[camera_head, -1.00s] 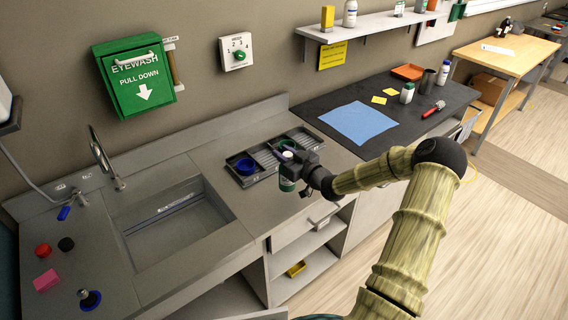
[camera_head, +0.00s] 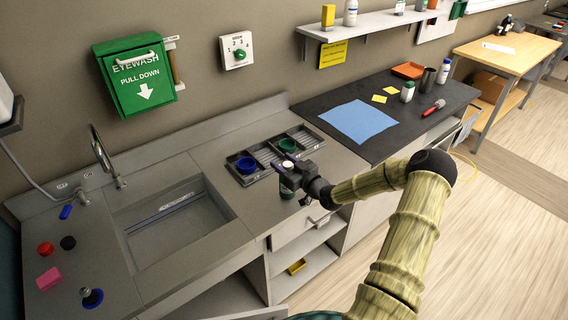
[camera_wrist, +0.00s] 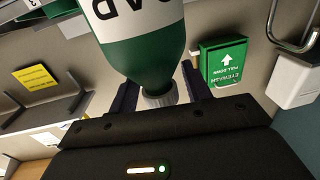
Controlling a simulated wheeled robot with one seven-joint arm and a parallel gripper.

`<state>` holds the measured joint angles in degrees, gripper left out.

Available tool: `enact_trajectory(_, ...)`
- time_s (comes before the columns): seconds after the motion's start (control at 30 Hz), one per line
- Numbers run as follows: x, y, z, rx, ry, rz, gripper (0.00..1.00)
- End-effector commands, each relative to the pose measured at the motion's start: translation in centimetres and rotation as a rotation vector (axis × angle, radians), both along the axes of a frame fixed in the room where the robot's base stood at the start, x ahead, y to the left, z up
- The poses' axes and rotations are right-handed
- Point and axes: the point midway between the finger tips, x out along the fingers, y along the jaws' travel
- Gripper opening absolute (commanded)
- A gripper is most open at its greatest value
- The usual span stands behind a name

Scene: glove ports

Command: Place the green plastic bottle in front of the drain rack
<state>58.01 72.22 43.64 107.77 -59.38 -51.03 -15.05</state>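The green plastic bottle (camera_head: 287,189) has a white cap and is upright at the near side of the drain rack, by the counter's front edge. The drain rack (camera_head: 262,176) is a dark grey slotted tray on the counter right of the sink. My gripper (camera_head: 291,173) is shut on the bottle near its cap; I cannot tell whether the bottle's base touches the counter. In the wrist view the bottle (camera_wrist: 140,48) with its white label appears upside down, its neck and cap between the fingers of my gripper (camera_wrist: 160,92).
A blue bowl (camera_head: 246,165) and a green bowl (camera_head: 288,145) sit in the rack. The sink (camera_head: 178,225) is at left. A blue mat (camera_head: 358,122) lies on the dark counter at right. An open shelf (camera_head: 305,272) is below the counter front.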

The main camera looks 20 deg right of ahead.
Motion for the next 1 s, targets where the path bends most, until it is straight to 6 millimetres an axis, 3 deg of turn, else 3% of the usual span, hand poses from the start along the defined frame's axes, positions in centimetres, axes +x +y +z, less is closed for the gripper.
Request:
enact_trajectory(0.37,0.0,0.0,0.3,0.0,0.0,0.0,0.5)
enact_trajectory(0.47,-0.8,-0.3,0.1,-0.001,0.001,0.0,0.5)
enact_trajectory(1.0,-9.9,-3.9,0.1,-0.001,0.001,-0.002,0.5)
